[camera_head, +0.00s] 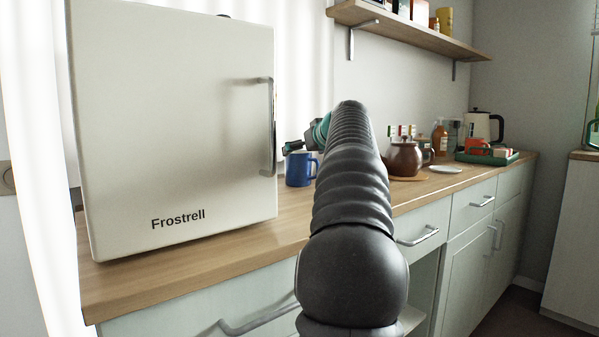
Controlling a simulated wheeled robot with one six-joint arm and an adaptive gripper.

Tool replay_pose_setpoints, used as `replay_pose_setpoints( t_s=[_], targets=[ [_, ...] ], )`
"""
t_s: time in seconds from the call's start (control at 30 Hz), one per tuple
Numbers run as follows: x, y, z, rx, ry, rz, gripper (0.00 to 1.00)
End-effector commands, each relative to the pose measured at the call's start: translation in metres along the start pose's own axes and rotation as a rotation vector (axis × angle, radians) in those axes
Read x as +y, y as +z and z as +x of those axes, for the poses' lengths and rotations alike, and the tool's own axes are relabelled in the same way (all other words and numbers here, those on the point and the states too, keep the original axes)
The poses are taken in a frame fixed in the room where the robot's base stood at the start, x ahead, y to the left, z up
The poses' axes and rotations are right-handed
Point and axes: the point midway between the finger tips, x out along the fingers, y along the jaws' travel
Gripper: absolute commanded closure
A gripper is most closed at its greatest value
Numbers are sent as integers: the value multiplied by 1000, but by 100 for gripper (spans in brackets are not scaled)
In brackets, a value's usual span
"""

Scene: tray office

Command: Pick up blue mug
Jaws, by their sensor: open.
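A blue mug (298,170) stands upright on the wooden counter, just right of a white fridge, with its handle toward the right. My gripper (294,147) is at the mug's top, by its rim; it is open. My dark arm hides most of the gripper and the counter just right of the mug. I cannot tell whether the fingers touch the mug.
The white Frostrell fridge (175,130) stands close left of the mug. Right of my arm are a brown teapot (405,160), a white dish (446,169), a green tray (487,158) and a kettle (482,127). A shelf (410,25) hangs above. The counter's front (200,262) is clear.

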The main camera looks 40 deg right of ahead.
Motion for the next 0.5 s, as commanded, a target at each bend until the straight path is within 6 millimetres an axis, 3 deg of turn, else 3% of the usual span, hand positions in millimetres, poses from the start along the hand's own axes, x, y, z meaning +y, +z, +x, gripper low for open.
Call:
replay_pose_setpoints(
  t_s=[0.2, 0.43, 0.47, 0.5],
  targets=[
    [-1, -1, 30, -1, -1, 2, 0],
    [-1, -1, 32, 0, 0, 1, 0],
    [-1, -1, 32, 0, 0, 1, 3],
    [-1, -1, 32, 0, 0, 1, 12]
  ],
)
